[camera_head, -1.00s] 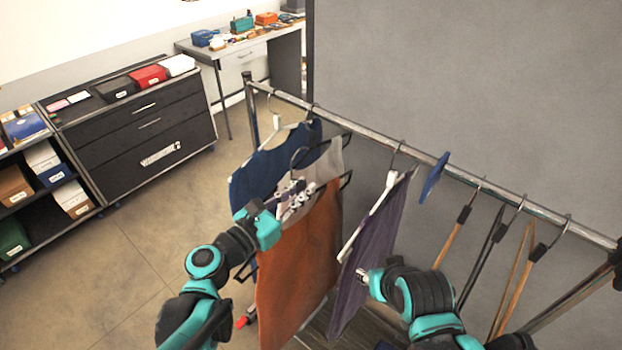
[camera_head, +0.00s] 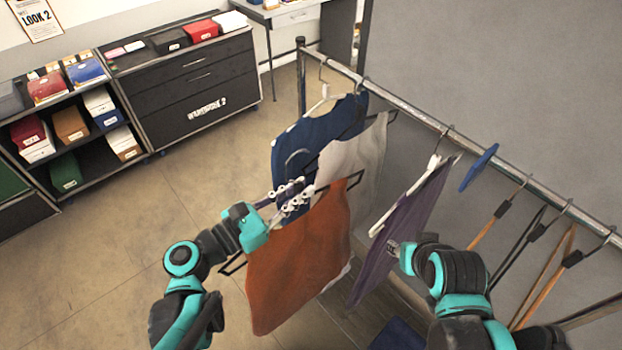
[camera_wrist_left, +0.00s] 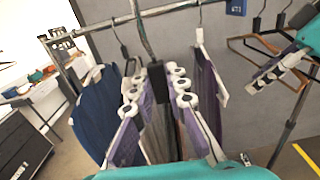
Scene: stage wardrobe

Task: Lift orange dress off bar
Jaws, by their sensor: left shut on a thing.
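The orange dress (camera_head: 298,265) hangs from a dark hanger in the head view. My left gripper (camera_head: 293,196) is shut on this hanger just below its hook. The hook (camera_head: 297,158) shows to the left of the rack's bar (camera_head: 430,122) and appears apart from it. In the left wrist view, my left fingers (camera_wrist_left: 157,92) close around the hanger's dark neck; most of the dress is hidden there. My right gripper (camera_wrist_left: 268,72) is at the upper right of that view; its finger gap is unclear.
A blue garment (camera_head: 310,135) and a pale garment (camera_head: 352,165) hang behind the dress. A purple garment (camera_head: 405,225) hangs to its right. A blue divider (camera_head: 479,167) and several empty hangers (camera_head: 497,218) are farther right. Open floor (camera_head: 130,250) lies left.

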